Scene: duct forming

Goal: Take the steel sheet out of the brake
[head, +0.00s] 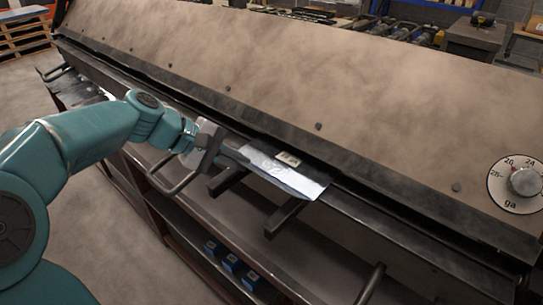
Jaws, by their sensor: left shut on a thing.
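The steel sheet (285,179) is a narrow, shiny strip at the front edge of the brake (270,80). Its far long side lies along the dark gap under the brake's large tan upper face. Its near side shows over the front ledge, and whether its far edge is inside the gap is hidden. My left gripper (221,153) comes in from the left and is shut on the sheet's left end. The fingertips are partly hidden. My right gripper is not in view.
A gauge dial (522,182) sits on the brake's right end. Dark support arms (287,216) and a bar handle (370,285) stick out in front. Several blue boxes (231,262) stand on the shelf below. Open floor (125,245) lies at the left.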

